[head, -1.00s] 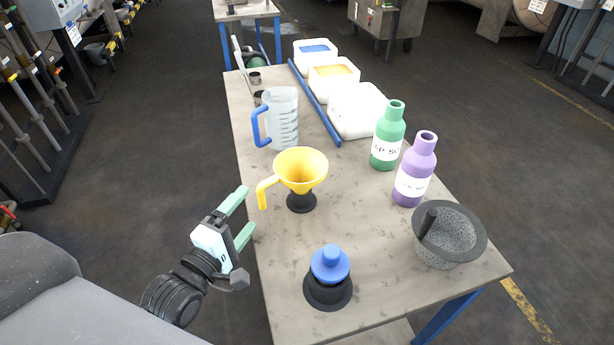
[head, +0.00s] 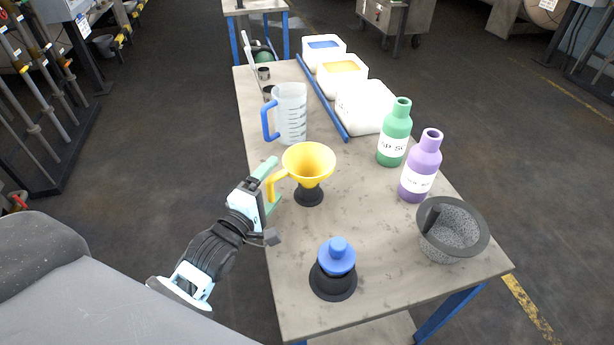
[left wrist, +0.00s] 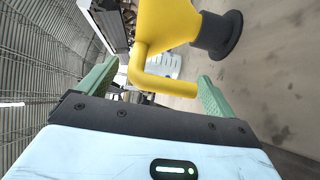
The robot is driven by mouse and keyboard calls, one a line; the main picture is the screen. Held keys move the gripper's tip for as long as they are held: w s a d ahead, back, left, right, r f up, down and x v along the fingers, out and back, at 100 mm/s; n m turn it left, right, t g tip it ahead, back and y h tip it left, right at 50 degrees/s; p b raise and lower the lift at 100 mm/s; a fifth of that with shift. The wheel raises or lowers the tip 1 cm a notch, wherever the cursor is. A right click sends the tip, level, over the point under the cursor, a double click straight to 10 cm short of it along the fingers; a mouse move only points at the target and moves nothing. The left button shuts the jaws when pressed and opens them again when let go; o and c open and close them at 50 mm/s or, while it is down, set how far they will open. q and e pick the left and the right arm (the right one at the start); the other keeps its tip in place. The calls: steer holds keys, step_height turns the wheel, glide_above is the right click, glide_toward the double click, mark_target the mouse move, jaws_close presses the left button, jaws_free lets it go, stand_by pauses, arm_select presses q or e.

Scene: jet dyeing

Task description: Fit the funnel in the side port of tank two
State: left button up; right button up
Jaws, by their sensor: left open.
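The yellow funnel (head: 308,163) stands upright in a black holder (head: 309,195) on the table, its handle (head: 277,184) pointing left. My left gripper (head: 270,184) is open at the table's left edge, with its green fingers on either side of the handle. In the left wrist view, the yellow handle (left wrist: 165,84) shows between the spread fingers of my left gripper (left wrist: 152,85); I cannot tell whether they touch it. The funnel (left wrist: 165,25) and the black holder (left wrist: 218,35) are beyond. My right gripper is not in view. I cannot identify tank two or its side port.
On the table (head: 370,250) stand a blue-topped black piece (head: 336,257), a grey mortar (head: 453,232), purple (head: 422,168) and green (head: 395,135) bottles, a clear jug (head: 291,115) and white containers (head: 364,106). The tabletop between funnel and mortar is clear.

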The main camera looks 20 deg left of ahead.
arm_select(q)
steer(key=shift+w, duration=0.4)
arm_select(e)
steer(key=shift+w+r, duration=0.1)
